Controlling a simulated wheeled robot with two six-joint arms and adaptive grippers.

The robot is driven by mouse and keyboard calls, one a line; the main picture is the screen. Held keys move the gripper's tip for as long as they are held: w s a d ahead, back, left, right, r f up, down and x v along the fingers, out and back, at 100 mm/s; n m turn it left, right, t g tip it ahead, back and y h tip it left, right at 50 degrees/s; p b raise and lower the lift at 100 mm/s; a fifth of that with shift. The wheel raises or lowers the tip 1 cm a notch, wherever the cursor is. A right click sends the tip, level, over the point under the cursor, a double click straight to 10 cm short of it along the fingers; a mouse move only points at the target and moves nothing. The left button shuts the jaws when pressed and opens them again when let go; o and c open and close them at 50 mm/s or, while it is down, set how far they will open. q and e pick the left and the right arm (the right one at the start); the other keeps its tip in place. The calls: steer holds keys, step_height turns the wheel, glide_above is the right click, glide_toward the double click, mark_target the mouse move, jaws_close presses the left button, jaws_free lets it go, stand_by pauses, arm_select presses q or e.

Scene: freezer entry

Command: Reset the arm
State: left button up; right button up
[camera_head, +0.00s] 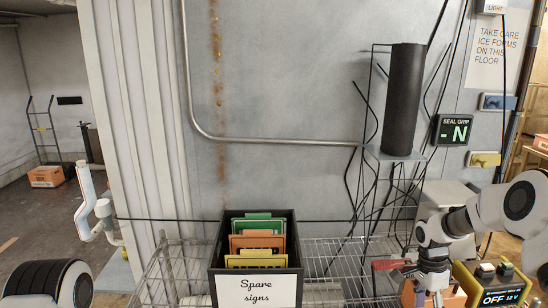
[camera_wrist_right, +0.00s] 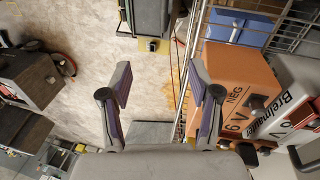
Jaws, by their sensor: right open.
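My right arm comes in from the right in the head view, and its gripper (camera_head: 430,297) is low at the lower right, pointing down, with its tips partly cut off by the frame's edge. In the right wrist view my right gripper (camera_wrist_right: 162,80) is open, its two fingers wide apart with nothing between them. An orange box marked NEG and 6 V (camera_wrist_right: 240,92) is just right of the right finger; I cannot tell whether they touch.
A yellow 12 V unit marked OFF (camera_head: 503,294) stands at the lower right. Black cables hang around a dark cylinder (camera_head: 402,100). A grey Brelmauer unit (camera_wrist_right: 290,95) is beside the orange box.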

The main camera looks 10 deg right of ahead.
steer(key=s+a+f+n+g+b, duration=0.1)
steer(key=s+a+f+b, duration=0.2)
steer(key=s+a+f, duration=0.45)
steer(key=s+a+f+n+g+b, duration=0.2)
steer(key=s+f, duration=0.2)
steer(key=f, duration=0.6)
steer(key=s+a+f+n+t+b, duration=0.1)
steer(key=s+a+f+n+b, duration=0.2)
steer(key=s, duration=0.5)
steer(key=s+a+f+n+t, duration=0.1)
steer(key=s+a+f+n, duration=0.35)
steer(key=s, duration=0.25)
steer(key=s+a+f+n+b, duration=0.2)
steer(key=s+a+f+n, duration=0.15)
steer(key=s, duration=0.45)
steer(key=w+n+t, duration=0.2)
steer(key=w, duration=0.1)
steer(key=w+n+t, duration=0.1)
steer(key=shift+w+f+n, duration=0.35)
steer(key=shift+w+n, duration=0.05)
steer(key=shift+s, duration=0.1)
